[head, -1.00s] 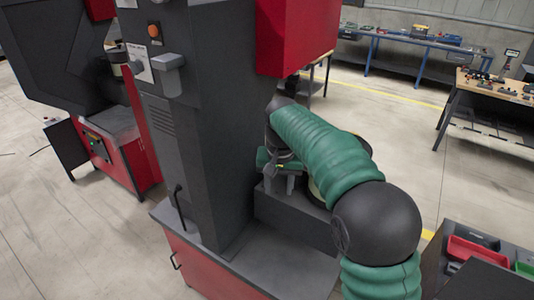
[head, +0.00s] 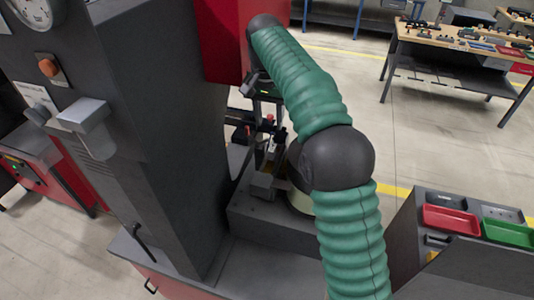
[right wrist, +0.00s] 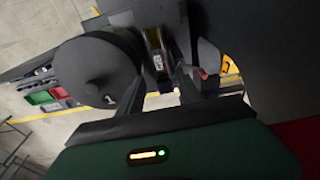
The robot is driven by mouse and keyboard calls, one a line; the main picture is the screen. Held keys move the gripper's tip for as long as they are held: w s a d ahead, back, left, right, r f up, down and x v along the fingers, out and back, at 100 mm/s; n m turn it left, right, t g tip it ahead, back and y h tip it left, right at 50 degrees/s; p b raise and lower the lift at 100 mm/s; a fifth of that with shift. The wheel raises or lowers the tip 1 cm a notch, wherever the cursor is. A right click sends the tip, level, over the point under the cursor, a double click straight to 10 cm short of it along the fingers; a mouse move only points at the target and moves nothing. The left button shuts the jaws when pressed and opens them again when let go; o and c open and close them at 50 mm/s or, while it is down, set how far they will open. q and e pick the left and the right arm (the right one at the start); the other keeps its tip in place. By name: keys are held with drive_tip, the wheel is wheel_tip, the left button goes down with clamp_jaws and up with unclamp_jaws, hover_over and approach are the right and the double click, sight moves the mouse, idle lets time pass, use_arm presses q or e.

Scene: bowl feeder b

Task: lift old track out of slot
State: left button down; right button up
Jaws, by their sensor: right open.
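My right gripper (head: 267,113) hangs open below the red housing in the head view, above the feeder area, with its fingers pointing down. In the right wrist view the open fingers (right wrist: 160,88) show dark, with a gap between them. A narrow brownish piece with a white label, apparently the old track (right wrist: 157,60), sits beyond that gap, apart from the fingers. In the head view a small yellowish piece among dark fittings, perhaps the same track (head: 271,150), shows below the gripper. My right arm hides part of this area. My left gripper is out of view.
The round dark bowl feeder (right wrist: 98,72) stands left of the track in the right wrist view. The grey machine column (head: 160,130) rises close to the left of the gripper. A cabinet with a red tray (head: 450,219) and a green tray (head: 508,232) stands at right.

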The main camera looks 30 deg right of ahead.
approach(272, 148)
drive_tip(key=s+f, duration=0.1)
drive_tip(key=s, duration=0.1)
drive_tip(key=f, duration=0.1)
drive_tip(key=w+f+p, duration=0.1)
drive_tip(key=f, duration=0.1)
drive_tip(key=w+f, duration=0.1)
drive_tip(key=shift+w+d+f, duration=0.1)
drive_tip(key=shift+w+f, duration=0.1)
drive_tip(key=shift+f, duration=0.05)
drive_tip(key=f+p, duration=0.1)
drive_tip(key=w+f+p, duration=0.1)
drive_tip(key=p, duration=0.1)
drive_tip(key=shift+d, duration=0.15)
drive_tip(key=shift+s+d+f, duration=0.1)
drive_tip(key=shift+s+f, duration=0.05)
drive_tip(key=shift+f, duration=0.45)
drive_tip(key=shift+s+d+f, duration=0.1)
drive_tip(key=shift+f, duration=0.5)
drive_tip(key=shift+s+d+f, duration=0.15)
drive_tip(key=shift+d, duration=0.05)
drive_tip(key=shift+d+f, duration=0.1)
drive_tip(key=c, duration=0.3)
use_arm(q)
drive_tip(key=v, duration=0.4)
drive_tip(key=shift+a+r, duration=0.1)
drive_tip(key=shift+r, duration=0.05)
use_arm(e)
drive_tip(key=shift+a, duration=0.3)
clamp_jaws()
